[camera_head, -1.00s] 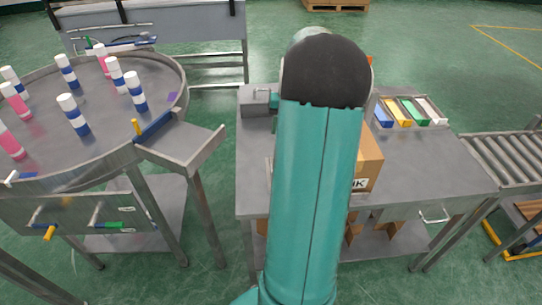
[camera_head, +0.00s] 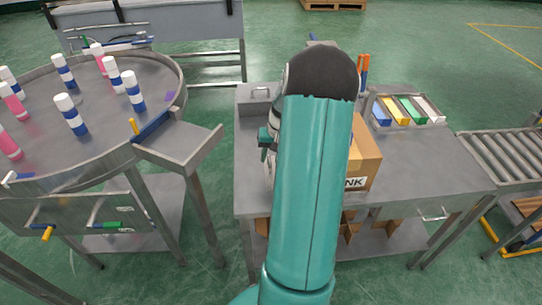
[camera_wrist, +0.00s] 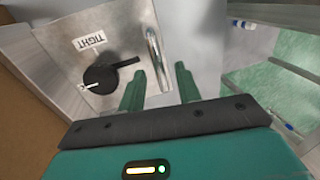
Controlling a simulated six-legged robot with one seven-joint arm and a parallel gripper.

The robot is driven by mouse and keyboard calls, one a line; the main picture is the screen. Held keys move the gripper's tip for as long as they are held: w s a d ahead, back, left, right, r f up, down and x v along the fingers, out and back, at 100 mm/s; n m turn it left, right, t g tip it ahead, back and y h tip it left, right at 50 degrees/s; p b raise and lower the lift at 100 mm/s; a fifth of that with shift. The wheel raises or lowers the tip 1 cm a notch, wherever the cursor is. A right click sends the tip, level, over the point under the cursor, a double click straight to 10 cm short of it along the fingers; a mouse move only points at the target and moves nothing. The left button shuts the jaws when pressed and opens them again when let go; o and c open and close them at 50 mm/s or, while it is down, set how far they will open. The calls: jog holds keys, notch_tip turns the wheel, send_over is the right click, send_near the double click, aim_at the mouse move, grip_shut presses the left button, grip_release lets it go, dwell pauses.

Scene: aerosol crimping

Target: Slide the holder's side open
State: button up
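In the wrist view, a metal plate (camera_wrist: 125,45) carries a label reading TIGHT, a round black knob (camera_wrist: 100,78) with a lever, and an upright bar handle (camera_wrist: 155,52) near its right edge. I take this plate as part of the holder, but cannot be sure. My gripper (camera_wrist: 159,72) is open, its two teal fingers apart and pointing at the plate. The handle's near end appears between the fingertips. I cannot tell whether either finger touches it. In the head view my arm hides most of the gripper and this plate.
A cardboard box (camera_head: 364,158) stands on the metal table (camera_head: 430,165), right of my arm. A grey box with a handle (camera_head: 259,97) sits at the table's back left. A tray of coloured pieces (camera_head: 408,110) is at back right. A round table with bottles (camera_head: 115,110) stands left.

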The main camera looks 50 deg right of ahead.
grip_shut()
jog(key=shift+w, duration=0.1)
jog(key=shift+w+a, duration=2)
jog(key=shift+w, duration=0.2)
grip_release()
jog(key=shift+a, duration=0.1)
